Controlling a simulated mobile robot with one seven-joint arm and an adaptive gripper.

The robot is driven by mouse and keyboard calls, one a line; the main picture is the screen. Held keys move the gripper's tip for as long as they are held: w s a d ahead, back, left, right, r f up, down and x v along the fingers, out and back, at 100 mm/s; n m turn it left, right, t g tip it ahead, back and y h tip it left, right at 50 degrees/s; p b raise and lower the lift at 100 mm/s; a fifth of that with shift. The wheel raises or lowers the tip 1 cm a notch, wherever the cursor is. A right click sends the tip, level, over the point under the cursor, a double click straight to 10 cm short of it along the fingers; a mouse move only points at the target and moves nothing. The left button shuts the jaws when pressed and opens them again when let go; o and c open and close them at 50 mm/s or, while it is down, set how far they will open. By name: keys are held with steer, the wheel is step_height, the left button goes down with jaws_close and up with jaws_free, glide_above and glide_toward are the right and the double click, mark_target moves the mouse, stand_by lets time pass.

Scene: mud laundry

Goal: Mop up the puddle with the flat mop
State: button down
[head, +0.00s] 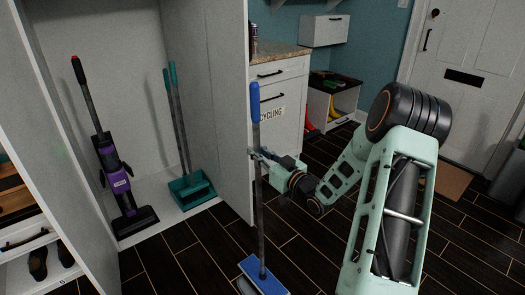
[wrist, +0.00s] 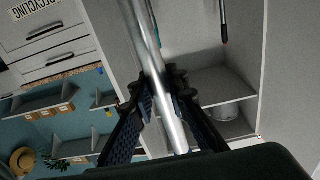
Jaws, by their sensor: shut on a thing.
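The flat mop (head: 260,190) stands nearly upright in the head view, with a blue grip at the top and a grey pole. Its flat blue head (head: 264,278) is low at the bottom edge of the picture, partly cut off. My gripper (head: 258,154) is shut on the pole below the blue grip. In the wrist view the silvery pole (wrist: 158,75) runs between the two dark fingers of my gripper (wrist: 160,95). No puddle can be made out on the dark floor in either view.
An open closet on the left holds a purple upright vacuum (head: 115,180) and a teal dustpan set (head: 190,187). A white cabinet (head: 280,110) stands behind the mop. A doormat (head: 453,182) lies by the white door (head: 470,75). Dark plank floor (head: 190,255) is open in front.

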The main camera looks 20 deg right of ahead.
steer(key=s+a+b, duration=0.3)
steer(key=s+a, duration=0.1)
steer(key=a, duration=0.9)
steer(key=w+d, duration=0.3)
steer(key=d, duration=0.7)
steer(key=w+d, duration=0.3)
steer(key=d, duration=0.7)
steer(key=shift+w+d+r, duration=0.2)
steer(key=shift+w+r, duration=0.05)
step_height(320, 180, up, 4)
steer(key=p, duration=0.2)
steer(key=shift+p, duration=0.4)
steer(key=shift+a, duration=0.1)
stand_by(0.7)
